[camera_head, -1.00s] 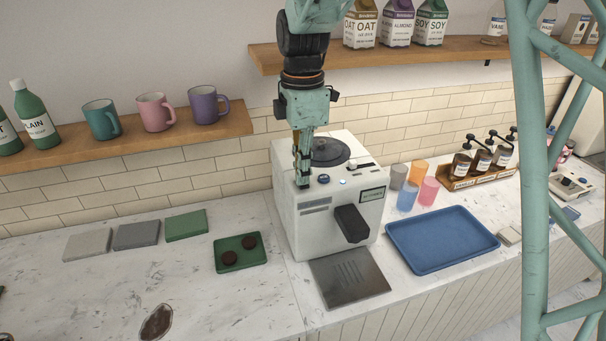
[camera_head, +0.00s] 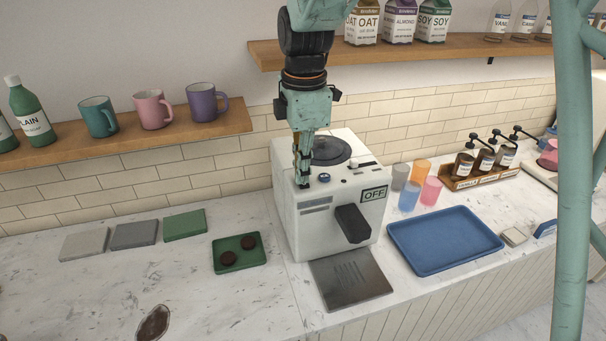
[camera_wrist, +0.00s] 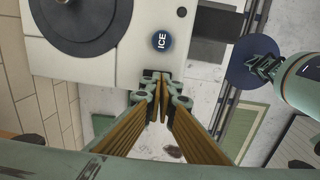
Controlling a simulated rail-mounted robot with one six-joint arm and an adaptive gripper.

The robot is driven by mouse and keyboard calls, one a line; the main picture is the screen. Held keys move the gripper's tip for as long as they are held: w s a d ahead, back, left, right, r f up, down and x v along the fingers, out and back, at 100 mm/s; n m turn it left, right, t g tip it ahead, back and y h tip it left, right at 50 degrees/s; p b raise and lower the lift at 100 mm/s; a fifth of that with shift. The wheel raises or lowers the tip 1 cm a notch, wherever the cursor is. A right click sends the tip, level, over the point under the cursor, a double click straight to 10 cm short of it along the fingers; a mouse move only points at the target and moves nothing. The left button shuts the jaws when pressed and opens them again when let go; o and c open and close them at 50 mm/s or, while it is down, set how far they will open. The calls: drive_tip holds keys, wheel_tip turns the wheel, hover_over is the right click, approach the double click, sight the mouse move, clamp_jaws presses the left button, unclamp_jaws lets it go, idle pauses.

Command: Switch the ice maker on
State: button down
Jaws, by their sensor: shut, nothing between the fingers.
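The ice maker is a white boxy machine (camera_head: 287,225) on the counter, with a dark round lid (camera_head: 330,150) on top and a dark spout (camera_head: 353,224) in front. Its front display (camera_head: 374,194) reads OFF. My gripper (camera_head: 303,184) is shut and empty, pointing down at the machine's front left top edge, left of the button. In the wrist view my gripper (camera_wrist: 162,98) is apart from the button. Whether the fingertips touch the casing is unclear.
A metal drip tray (camera_head: 350,283) lies in front of the machine. A blue tray (camera_head: 445,240) and several coloured cups (camera_head: 410,195) are at its right. A green tray (camera_head: 240,253) with two dark discs is at its left. A wooden shelf (camera_head: 400,50) runs above.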

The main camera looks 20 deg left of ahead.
sight(303, 186)
drive_tip(key=shift+w+a+r, duration=0.1)
drive_tip(key=shift+w+a, duration=0.15)
drive_tip(key=shift+w, duration=0.1)
drive_tip(key=shift+r+p, duration=0.2)
drive_tip(key=shift+p, duration=0.1)
drive_tip(key=shift+s+d+r+p, duration=0.1)
drive_tip(key=shift+r+p, duration=0.5)
drive_tip(key=shift+r, duration=0.4)
drive_tip(key=shift+s+d+r+p, duration=0.1)
drive_tip(key=shift+r+p, duration=0.45)
drive_tip(key=shift+r, duration=0.45)
wheel_tip(303, 186, up, 10)
drive_tip(key=s, duration=0.1)
drive_tip(key=shift+s+d, duration=0.2)
drive_tip(key=shift+d, duration=0.15)
drive_tip(key=shift+f, duration=0.15)
